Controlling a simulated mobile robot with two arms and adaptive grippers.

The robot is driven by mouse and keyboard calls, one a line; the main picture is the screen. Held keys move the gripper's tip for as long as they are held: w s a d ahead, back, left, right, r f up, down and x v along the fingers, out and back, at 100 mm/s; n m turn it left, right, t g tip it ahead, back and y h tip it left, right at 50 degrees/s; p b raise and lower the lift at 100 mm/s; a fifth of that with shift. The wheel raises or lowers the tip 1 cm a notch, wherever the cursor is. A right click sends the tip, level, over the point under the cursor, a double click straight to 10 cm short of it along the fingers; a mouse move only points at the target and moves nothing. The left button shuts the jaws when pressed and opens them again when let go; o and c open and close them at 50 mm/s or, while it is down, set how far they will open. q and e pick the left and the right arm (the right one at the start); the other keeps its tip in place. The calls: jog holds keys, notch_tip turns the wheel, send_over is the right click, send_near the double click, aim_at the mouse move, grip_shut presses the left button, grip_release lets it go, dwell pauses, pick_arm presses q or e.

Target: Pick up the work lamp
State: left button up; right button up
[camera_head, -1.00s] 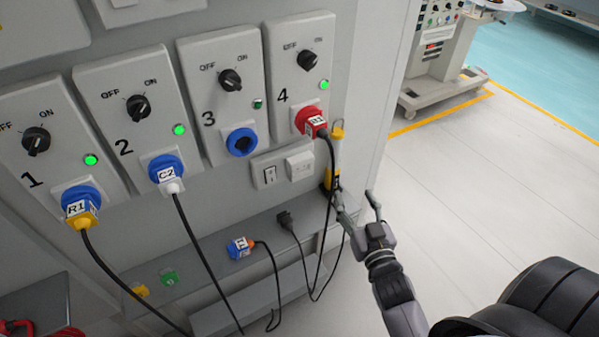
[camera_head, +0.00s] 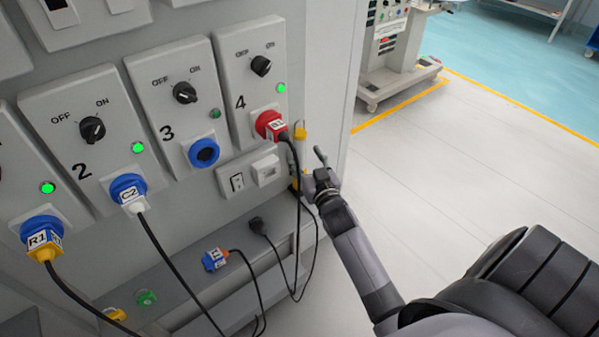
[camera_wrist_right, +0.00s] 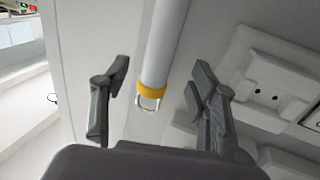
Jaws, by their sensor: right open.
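The work lamp (camera_head: 300,132) is a slim upright tube with yellow ends at the right edge of the grey panel, beside socket 4. My right gripper (camera_head: 314,166) is just right of it, partly hiding its lower part. In the right wrist view the lamp (camera_wrist_right: 166,45) shows as a pale tube with a yellow collar and a metal loop. It lies between the two spread fingers of my right gripper (camera_wrist_right: 160,78), with gaps on both sides. My left gripper is not in view.
A black cable hangs from the red plug (camera_head: 271,125) close to the lamp. A loose black plug (camera_head: 258,226) and a blue connector (camera_head: 215,259) lie on the ledge (camera_head: 185,272) below. The floor (camera_head: 440,190) to the right is clear.

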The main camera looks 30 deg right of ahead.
aim_at(302, 149)
jog(key=x, duration=0.3)
jog(key=shift+w+d, duration=0.2)
jog(key=shift+w, duration=0.1)
jog(key=shift+s, duration=0.1)
grip_shut()
dwell(0.4)
jog(key=shift+r, duration=0.15)
